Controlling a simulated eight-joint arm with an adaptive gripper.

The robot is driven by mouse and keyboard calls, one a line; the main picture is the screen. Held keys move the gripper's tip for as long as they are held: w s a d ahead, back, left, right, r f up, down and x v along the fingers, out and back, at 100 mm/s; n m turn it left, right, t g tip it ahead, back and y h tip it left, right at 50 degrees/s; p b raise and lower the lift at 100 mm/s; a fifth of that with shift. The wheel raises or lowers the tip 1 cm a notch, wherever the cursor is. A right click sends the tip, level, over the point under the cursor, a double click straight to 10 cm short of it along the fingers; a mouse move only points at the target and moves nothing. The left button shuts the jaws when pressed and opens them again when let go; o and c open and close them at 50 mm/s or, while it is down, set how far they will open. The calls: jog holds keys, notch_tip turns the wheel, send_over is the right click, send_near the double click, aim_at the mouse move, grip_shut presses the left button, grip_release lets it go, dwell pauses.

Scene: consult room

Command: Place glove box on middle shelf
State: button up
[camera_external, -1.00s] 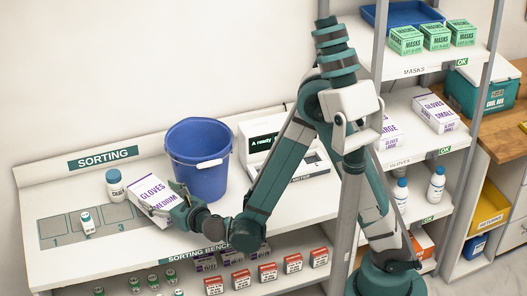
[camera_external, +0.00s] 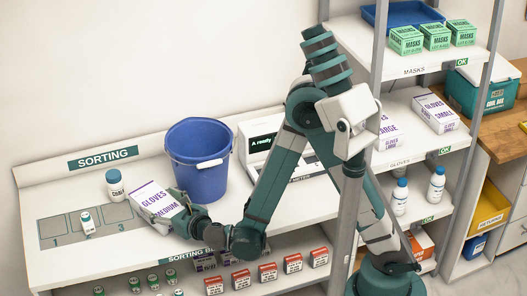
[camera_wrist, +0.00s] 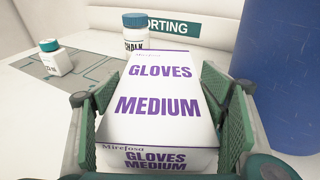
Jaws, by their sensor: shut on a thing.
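The white glove box with purple "GLOVES MEDIUM" print (camera_external: 152,201) is on or just above the sorting bench, beside the numbered mat. My gripper (camera_external: 173,207) is shut on it, and in the wrist view the box (camera_wrist: 158,95) sits between the two green finger pads. I cannot tell whether the box touches the bench. The shelf unit stands at the right.
A blue bucket (camera_external: 198,165) stands just right of the box. A chalk bottle (camera_external: 115,185) stands behind it, and a small bottle (camera_external: 87,222) stands on the mat. Mask boxes (camera_external: 436,37) fill the upper shelf's front; white bottles (camera_external: 436,184) stand on a lower one. A grey post edges the shelves.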

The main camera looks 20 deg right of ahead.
aim_at(174, 212)
jog(key=shift+f, duration=0.15)
jog(key=o, duration=1.2)
jog(key=shift+s+r, duration=0.1)
jog(key=shift+r, duration=0.1)
jog(key=shift+p+v, duration=0.7)
jog(key=shift+v, duration=3)
jog(key=shift+o, duration=0.4)
